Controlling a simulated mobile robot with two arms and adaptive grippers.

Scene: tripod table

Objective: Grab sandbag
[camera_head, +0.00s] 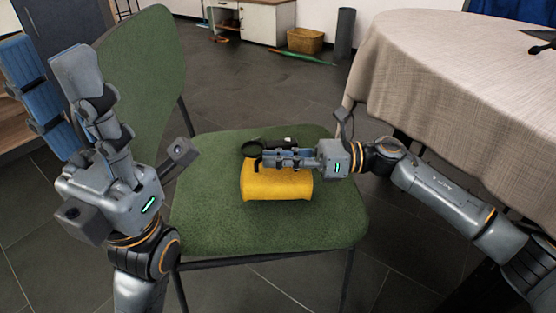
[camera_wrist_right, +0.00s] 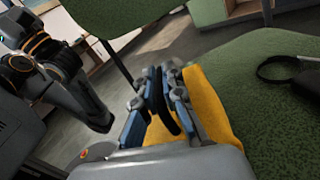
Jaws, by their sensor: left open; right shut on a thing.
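The yellow sandbag (camera_head: 275,185) sits on the green seat of a chair (camera_head: 215,225). A black strap or handle shows on it between the fingers in the right wrist view, where the yellow bag (camera_wrist_right: 210,105) also shows. My right gripper (camera_head: 280,158) reaches in from the right over the top of the bag. It is shut on the bag's dark handle; its fingers (camera_wrist_right: 165,100) hide part of it. My left gripper (camera_head: 50,85) is raised at the left, open and empty, its fingers pointing up, away from the bag.
A dark looped item (camera_head: 251,148) lies on the seat just behind the bag. The chair's green backrest (camera_head: 145,80) rises at the back left. A table with a beige cloth (camera_head: 440,75) stands at the right. A wicker basket (camera_head: 305,40) and white cabinet are far back.

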